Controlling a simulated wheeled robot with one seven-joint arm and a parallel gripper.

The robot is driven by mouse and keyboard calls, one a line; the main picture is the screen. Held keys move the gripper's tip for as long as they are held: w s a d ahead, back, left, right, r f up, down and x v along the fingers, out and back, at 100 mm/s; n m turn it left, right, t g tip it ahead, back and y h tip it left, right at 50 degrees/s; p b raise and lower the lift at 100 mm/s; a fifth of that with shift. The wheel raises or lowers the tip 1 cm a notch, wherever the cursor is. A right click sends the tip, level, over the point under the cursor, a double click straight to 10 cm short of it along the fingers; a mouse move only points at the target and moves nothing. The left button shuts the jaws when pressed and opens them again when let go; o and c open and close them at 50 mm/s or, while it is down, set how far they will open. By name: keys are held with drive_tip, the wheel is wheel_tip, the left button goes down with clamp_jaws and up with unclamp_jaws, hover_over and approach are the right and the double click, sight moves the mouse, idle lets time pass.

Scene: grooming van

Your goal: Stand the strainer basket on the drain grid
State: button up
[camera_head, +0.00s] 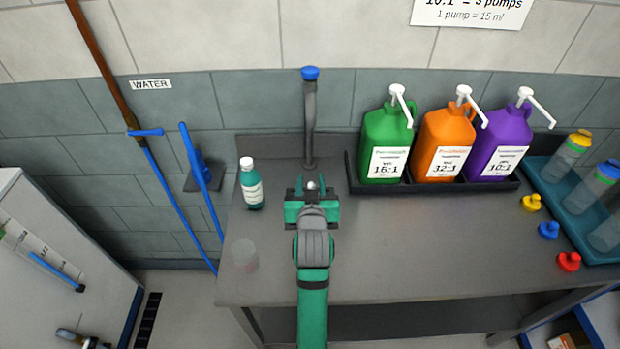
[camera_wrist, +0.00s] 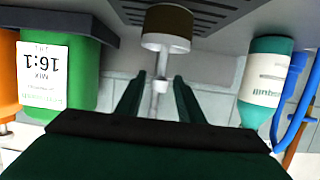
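The strainer basket (camera_wrist: 167,22) shows in the wrist view, which is upside down. It has a brown body, a pale rim and a small knob, and looks upright over the slotted drain grid (camera_wrist: 232,12). It appears to stand on the grid, but the contact is hard to see. My gripper (camera_wrist: 158,88) is open, its fingers apart on either side of the knob with gaps showing. In the head view my gripper (camera_head: 312,190) is over the counter, with a silvery knob between its fingers. My gripper and arm hide the basket body and grid there.
A blue-topped pipe (camera_head: 310,120) stands just behind my gripper. A teal bottle (camera_head: 252,185) is to the left, and a faint clear cylinder (camera_head: 244,256) stands nearer the front. Green (camera_head: 386,145), orange (camera_head: 445,145) and purple (camera_head: 500,145) jugs stand right.

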drive_tip(key=v, duration=0.9)
drive_tip(key=shift+s, duration=0.3)
drive_tip(key=shift+r, duration=0.1)
drive_tip(key=shift+w, duration=0.1)
